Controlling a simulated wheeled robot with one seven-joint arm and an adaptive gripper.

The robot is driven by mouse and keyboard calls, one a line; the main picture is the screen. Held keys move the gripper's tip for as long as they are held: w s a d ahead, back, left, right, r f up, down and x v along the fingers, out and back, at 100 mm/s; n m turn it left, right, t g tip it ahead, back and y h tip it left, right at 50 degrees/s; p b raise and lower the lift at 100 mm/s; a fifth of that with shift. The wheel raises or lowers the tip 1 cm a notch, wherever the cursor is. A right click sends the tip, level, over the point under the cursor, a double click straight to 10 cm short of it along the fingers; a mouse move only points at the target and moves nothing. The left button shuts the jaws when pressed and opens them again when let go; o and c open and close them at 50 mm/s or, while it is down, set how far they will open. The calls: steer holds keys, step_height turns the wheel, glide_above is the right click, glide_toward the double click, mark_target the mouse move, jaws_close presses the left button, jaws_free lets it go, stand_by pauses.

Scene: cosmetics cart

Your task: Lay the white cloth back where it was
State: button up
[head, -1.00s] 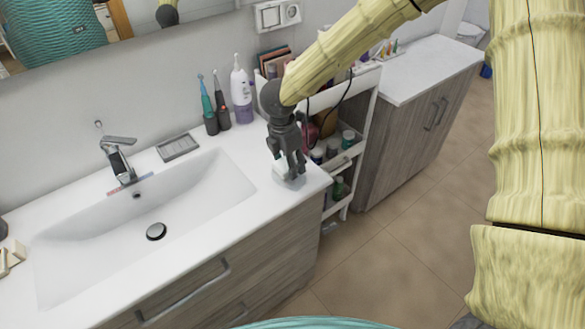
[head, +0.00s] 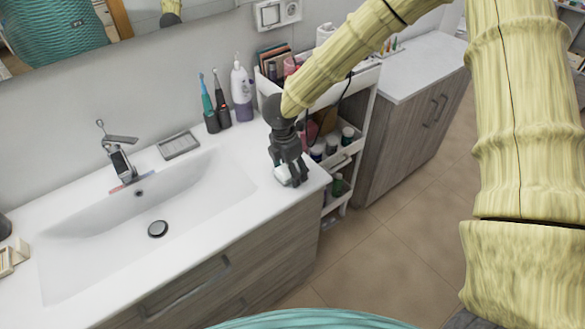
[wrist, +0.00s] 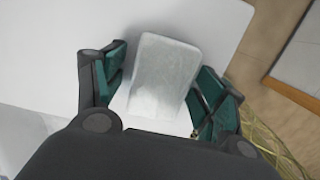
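The white cloth (wrist: 163,78) is a small folded, pale rectangle between my fingers in the wrist view. In the head view, part of the white cloth (head: 281,173) shows beside the fingers; the rest is hidden behind them. My gripper (head: 288,178) points down at the right front corner of the white washbasin counter. In the wrist view my gripper (wrist: 162,68) has its green-padded fingers apart on either side of the cloth. A narrow gap shows at the left finger. The right finger is very close to the cloth, and contact there is unclear.
The white counter (head: 237,188) has its right edge close to the gripper. A soap dish (head: 179,145), toothbrushes (head: 222,112) and a dispenser bottle (head: 241,92) stand along the back. A shelf cart (head: 352,150) with bottles stands just right of the counter.

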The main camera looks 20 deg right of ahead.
mark_target(287, 170)
step_height(287, 170, up, 12)
steer(key=a+b, duration=0.1)
steer(key=b, duration=0.1)
steer(key=shift+s+a, duration=0.15)
steer(key=shift+s, duration=0.05)
stand_by(0.5)
steer(key=shift+s, duration=0.1)
